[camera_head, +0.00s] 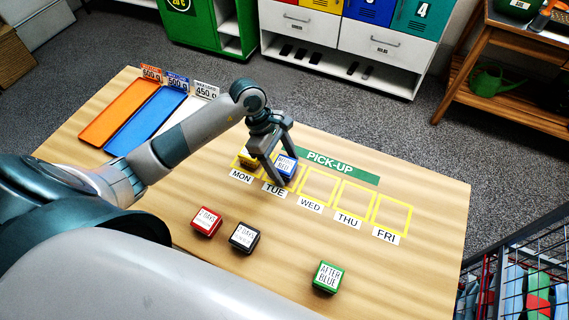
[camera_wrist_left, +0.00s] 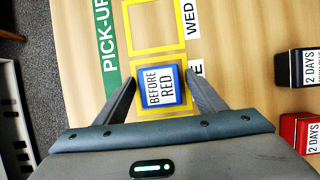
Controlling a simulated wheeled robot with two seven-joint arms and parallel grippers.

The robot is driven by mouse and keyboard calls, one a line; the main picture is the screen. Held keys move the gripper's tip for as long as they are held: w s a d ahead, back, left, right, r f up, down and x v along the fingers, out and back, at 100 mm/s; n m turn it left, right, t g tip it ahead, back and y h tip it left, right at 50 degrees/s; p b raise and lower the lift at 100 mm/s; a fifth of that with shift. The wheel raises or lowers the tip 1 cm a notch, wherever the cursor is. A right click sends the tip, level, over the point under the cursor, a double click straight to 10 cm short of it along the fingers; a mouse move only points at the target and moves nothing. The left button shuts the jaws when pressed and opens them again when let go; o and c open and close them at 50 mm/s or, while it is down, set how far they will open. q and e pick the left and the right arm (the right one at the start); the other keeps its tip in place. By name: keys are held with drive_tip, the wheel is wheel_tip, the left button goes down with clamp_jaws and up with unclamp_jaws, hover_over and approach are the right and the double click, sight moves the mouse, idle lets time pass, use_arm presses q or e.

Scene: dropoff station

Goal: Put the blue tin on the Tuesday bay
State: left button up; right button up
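In the left wrist view the blue tin (camera_wrist_left: 164,86) lies between the fingers, inside the yellow outline (camera_wrist_left: 188,60). My left gripper (camera_head: 281,169) is open, reaching down over the bay. In the wrist view its fingers (camera_wrist_left: 161,84) stand on either side of the tin with a gap on each side. My right gripper is not in view.
Red (camera_head: 207,221), black (camera_head: 244,237) and green (camera_head: 328,277) tins stand nearer the front. WED, THU and FRI bays are empty. Orange (camera_head: 120,112) and blue (camera_head: 146,120) trays lie left.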

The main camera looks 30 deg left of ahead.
use_arm(q)
drive_tip(key=shift+r, duration=0.2)
drive_tip(key=shift+a+r, duration=0.15)
drive_tip(key=b+v, duration=0.4)
drive_tip(key=v, duration=0.7)
drive_tip(key=shift+r+b, duration=0.25)
drive_tip(key=shift+b, duration=0.05)
